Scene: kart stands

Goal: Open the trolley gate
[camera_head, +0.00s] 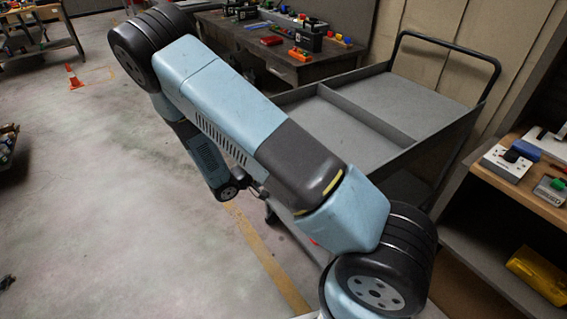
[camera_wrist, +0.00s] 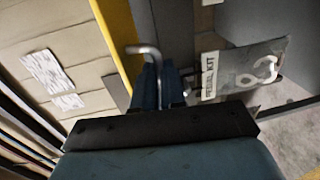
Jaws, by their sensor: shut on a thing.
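The grey trolley (camera_head: 395,107) with raised side walls and a black push handle (camera_head: 450,42) stands at the right of the head view. Its front left side is largely hidden behind my arm, so I cannot make out its gate there. In the wrist view, my gripper (camera_wrist: 160,88) is shut on a bent grey metal handle (camera_wrist: 146,50), whose hooked end shows above the fingers. I cannot tell whether the gate is ajar.
A dark workbench (camera_head: 290,50) with coloured parts stands behind the trolley. A yellow post (camera_wrist: 117,42) rises close to my fingers. Open floor (camera_head: 100,190) lies left, with an orange cone (camera_head: 73,78).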

